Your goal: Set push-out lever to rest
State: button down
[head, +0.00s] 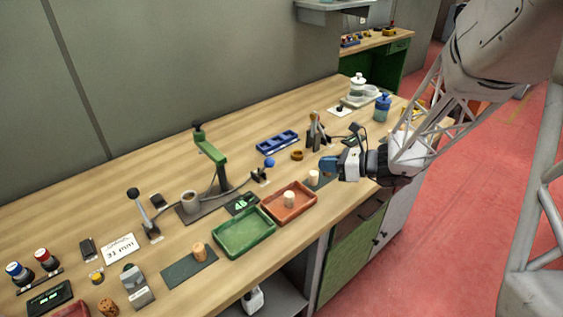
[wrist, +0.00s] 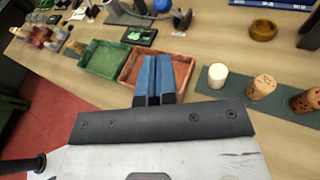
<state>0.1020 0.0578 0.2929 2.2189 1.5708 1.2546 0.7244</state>
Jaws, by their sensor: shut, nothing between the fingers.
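A small lever with a blue ball knob (head: 269,163) stands on a dark base near the middle of the bench; its blue ball also shows at the top of the wrist view (wrist: 162,6). A taller lever with a black knob (head: 134,194) and pale arm stands further left, tilted. I cannot tell from the frames which one is the push-out lever. My gripper (head: 327,165) is above the front right of the bench, apart from both levers. Its blue fingers (wrist: 154,72) are together and hold nothing.
A green tray (head: 244,254) and an orange-red tray (head: 311,207) lie at the front edge. A green press (head: 212,152) stands behind them. A pale stopper (wrist: 218,74) and brown corks (wrist: 262,87) stand on a dark mat near my gripper. A wooden ring (head: 297,155) lies behind.

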jog(key=shift+w, duration=0.2)
jog(key=shift+a+f, duration=0.1)
send_near(264, 167)
jog(key=shift+w+a+r, duration=0.1)
jog(key=shift+a+r, duration=0.1)
jog(key=shift+a, duration=0.45)
jog(key=shift+w+a+r, duration=0.1)
jog(key=shift+a+r, duration=0.15)
jog(key=shift+a, duration=0.35)
jog(key=shift+w+a+r, duration=0.1)
jog(key=shift+a+r, duration=0.1)
jog(key=shift+a, duration=0.45)
jog(key=shift+r, duration=0.1)
